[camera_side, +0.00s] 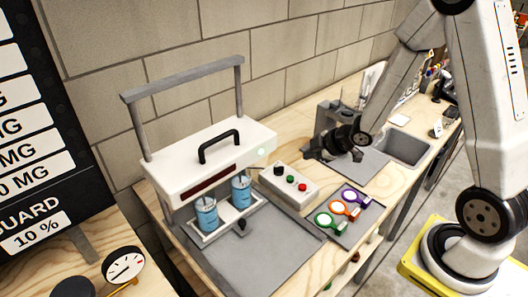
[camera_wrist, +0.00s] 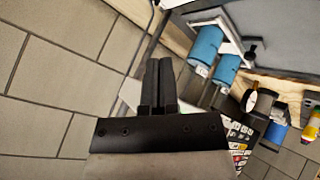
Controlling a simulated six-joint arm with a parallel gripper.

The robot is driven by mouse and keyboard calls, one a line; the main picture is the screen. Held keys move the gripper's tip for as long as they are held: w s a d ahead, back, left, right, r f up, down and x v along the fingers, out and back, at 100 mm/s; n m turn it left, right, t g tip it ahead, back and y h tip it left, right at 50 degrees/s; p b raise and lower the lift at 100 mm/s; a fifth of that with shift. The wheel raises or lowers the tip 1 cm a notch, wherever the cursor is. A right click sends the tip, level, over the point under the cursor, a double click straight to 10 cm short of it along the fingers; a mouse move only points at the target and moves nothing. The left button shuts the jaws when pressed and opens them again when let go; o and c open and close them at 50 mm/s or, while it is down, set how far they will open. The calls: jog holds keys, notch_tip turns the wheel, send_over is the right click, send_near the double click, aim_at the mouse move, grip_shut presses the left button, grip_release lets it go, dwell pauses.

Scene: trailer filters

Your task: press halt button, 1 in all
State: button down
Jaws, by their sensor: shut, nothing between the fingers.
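A white control box (camera_side: 289,186) sits on the bench in the side view, right of the white press-like machine. On its top are a black knob (camera_side: 279,169), a green button (camera_side: 290,179) and a red button (camera_side: 302,187), with red the nearest to the camera. I cannot read any label naming the halt button. My gripper (camera_side: 312,154) is beyond the box to the upper right, apart from the buttons. In the wrist view my gripper (camera_wrist: 159,62) has its two dark fingers together, with nothing between them. I cannot make out the box in the wrist view.
The white machine (camera_side: 213,155) has a black handle and a grey overhead frame. Two blue cups (camera_side: 206,214) (camera_side: 241,191) stand in a tray beneath it. Green, orange and purple ringed pieces (camera_side: 345,210) lie right of the box. A sink (camera_side: 403,147) and block wall stand behind.

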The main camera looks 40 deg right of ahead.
aim_at(300, 184)
jog(key=shift+w+f+n, duration=0.1)
jog(key=shift+n, duration=0.2)
jog(key=shift+f, duration=0.1)
jog(key=shift+f, duration=4.3)
jog(key=shift+f, duration=0.95)
jog(key=shift+r, duration=0.1)
dwell(0.6)
jog(key=shift+r, duration=0.85)
jog(key=shift+r, duration=0.1)
jog(key=shift+r, duration=2.4)
